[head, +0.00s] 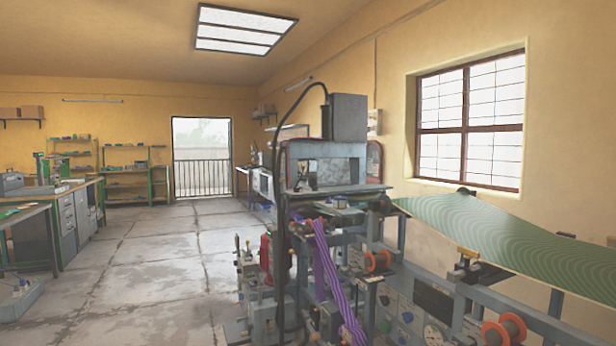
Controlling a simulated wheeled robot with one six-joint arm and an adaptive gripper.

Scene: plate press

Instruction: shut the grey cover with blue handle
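A plate press (325,165) with a grey frame stands right of centre, some way ahead of me. A grey box (348,117) sits on top of it, with a black cable arching over to the left. I cannot pick out the grey cover or its blue handle for certain at this distance, so I cannot tell how far open it is. My gripper is not in view.
A green patterned sheet (500,240) runs right from the press over a machine frame with orange rollers (378,262). Purple striped bands (328,275) hang in front. Workbenches (75,215) line the left. Open concrete floor (150,260) lies between.

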